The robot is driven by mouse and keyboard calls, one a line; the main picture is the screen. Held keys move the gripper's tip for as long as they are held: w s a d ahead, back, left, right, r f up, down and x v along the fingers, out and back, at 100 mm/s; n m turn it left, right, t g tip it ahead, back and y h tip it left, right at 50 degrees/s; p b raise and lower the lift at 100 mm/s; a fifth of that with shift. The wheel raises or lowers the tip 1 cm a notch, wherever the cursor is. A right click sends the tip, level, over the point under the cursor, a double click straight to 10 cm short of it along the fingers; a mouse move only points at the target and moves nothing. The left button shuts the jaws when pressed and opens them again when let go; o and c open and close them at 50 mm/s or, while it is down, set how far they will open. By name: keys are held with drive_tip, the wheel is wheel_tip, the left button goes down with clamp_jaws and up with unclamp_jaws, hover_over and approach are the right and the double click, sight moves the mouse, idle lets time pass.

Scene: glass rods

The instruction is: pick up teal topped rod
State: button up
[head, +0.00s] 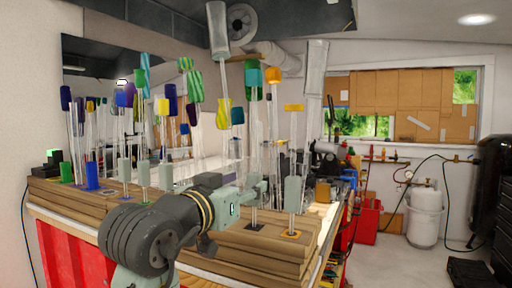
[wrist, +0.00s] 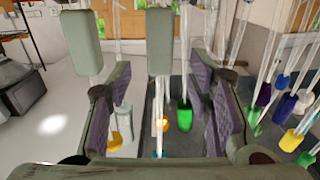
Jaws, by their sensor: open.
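The teal topped rod, with its teal top (head: 252,77), stands upright among the clear glass rods in the head view. Its lower part passes behind or beside my gripper (head: 258,186), so the exact gap is hard to tell. In the wrist view my gripper (wrist: 162,100) is open, with purple pads at left and right. Clear rods and a pale green block (wrist: 160,42) show between the fingers. A small teal patch (wrist: 160,154) at the lower edge may be the teal top.
An orange topped rod (head: 272,75) stands close on the right, and a yellow banded rod (head: 293,107) beyond it. Several colored rods crowd the left of the wooden stand (head: 270,252). A second teal top (head: 237,116) stands lower nearby. Open floor lies to the right.

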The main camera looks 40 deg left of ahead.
sight(251, 179)
drive_tip(key=p+x, duration=0.2)
drive_tip(key=x, duration=0.3)
drive_tip(key=shift+r+p, duration=0.4)
drive_tip(key=shift+w+a, duration=0.15)
drive_tip(key=shift+w, duration=0.15)
drive_tip(key=shift+f, duration=0.1)
drive_tip(key=shift+c, duration=0.2)
clamp_jaws()
